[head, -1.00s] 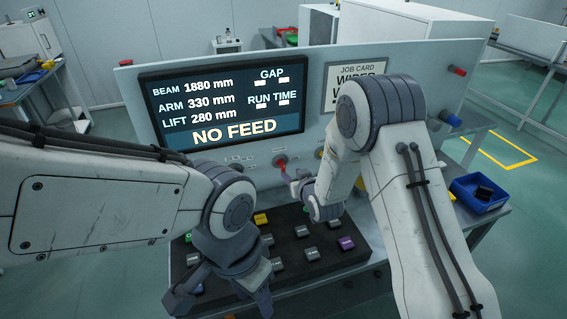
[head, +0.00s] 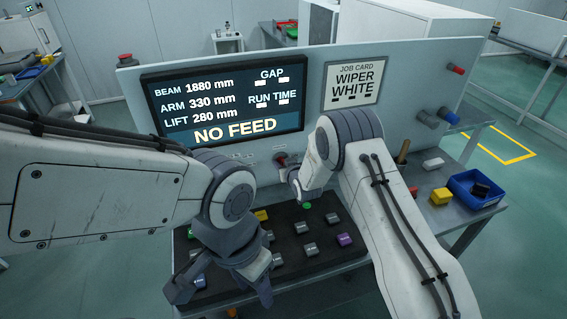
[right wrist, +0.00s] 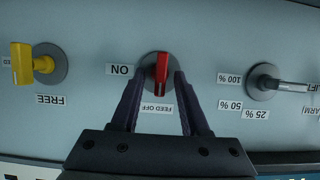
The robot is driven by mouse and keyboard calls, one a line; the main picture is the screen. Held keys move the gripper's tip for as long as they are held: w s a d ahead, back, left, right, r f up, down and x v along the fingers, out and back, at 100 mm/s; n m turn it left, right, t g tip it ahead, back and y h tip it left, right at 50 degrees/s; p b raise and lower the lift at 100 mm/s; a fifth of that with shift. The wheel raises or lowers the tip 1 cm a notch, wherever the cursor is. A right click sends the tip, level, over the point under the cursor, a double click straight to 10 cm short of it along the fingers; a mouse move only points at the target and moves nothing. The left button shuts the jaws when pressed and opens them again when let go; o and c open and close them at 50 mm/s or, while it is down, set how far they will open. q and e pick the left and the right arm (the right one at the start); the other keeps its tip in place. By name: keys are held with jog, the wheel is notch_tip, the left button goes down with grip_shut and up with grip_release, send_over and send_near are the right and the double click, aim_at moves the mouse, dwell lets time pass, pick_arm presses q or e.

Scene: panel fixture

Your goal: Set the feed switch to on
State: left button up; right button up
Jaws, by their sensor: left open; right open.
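The feed switch (right wrist: 161,72) is a red lever on a round grey base on the panel. In the right wrist view, which is upside down, the lever points at the FEED OFF label (right wrist: 154,109); the ON label (right wrist: 121,70) is to its left. My right gripper (right wrist: 158,78) is open, with one finger on each side of the lever; contact cannot be told. In the head view the right gripper (head: 287,170) is close to the panel below the screen (head: 225,100), which reads NO FEED. My left gripper (head: 220,290) is open and empty over the table's front.
A yellow knob (right wrist: 22,64) and a grey lever switch (right wrist: 268,83) flank the feed switch. A dark tray (head: 335,262) with several small blocks lies below the panel. A blue bin (head: 474,196) and a yellow block (head: 441,196) are at the right.

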grip_shut()
